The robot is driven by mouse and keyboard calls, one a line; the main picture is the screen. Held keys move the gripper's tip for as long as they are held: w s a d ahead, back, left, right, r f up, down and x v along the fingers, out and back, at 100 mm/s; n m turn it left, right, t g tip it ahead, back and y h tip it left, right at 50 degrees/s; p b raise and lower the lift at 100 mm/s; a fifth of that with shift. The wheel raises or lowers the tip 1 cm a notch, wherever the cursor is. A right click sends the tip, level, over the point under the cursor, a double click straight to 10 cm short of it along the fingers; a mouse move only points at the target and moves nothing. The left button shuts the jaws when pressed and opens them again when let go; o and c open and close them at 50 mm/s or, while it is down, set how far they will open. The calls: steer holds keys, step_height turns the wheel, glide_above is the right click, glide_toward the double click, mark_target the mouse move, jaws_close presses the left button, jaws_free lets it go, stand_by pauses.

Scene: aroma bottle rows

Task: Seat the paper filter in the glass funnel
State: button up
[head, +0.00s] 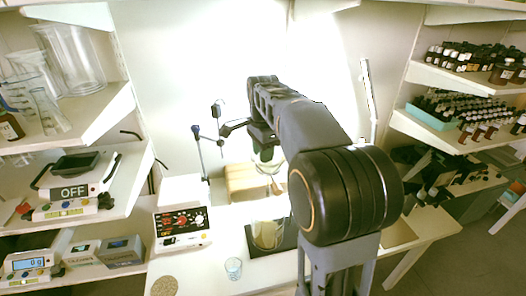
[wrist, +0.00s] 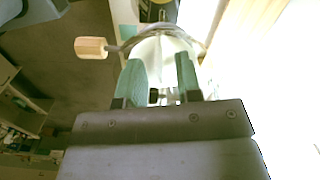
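A pale white cone (wrist: 162,58) sits inside a metal ring in the wrist view. I cannot tell the paper filter from the glass funnel in it. In the head view the clear glass funnel (head: 271,166) shows faintly just below my gripper (head: 266,153). In the wrist view my gripper (wrist: 160,62) has its two green fingers apart, with the white cone beyond and between them. I see nothing clearly pinched between the fingers. My arm hides part of the funnel area in the head view.
A glass beaker (head: 267,234) stands on a dark plate below the funnel. A small glass (head: 233,268) is at the front. A control box (head: 182,226) is to the left. Shelves with glassware and bottles flank the bench.

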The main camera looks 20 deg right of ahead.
step_height(320, 180, up, 14)
steer(key=p, duration=0.1)
steer(key=shift+p, duration=0.3)
stand_by(0.3)
steer(key=shift+f, duration=0.15)
stand_by(0.5)
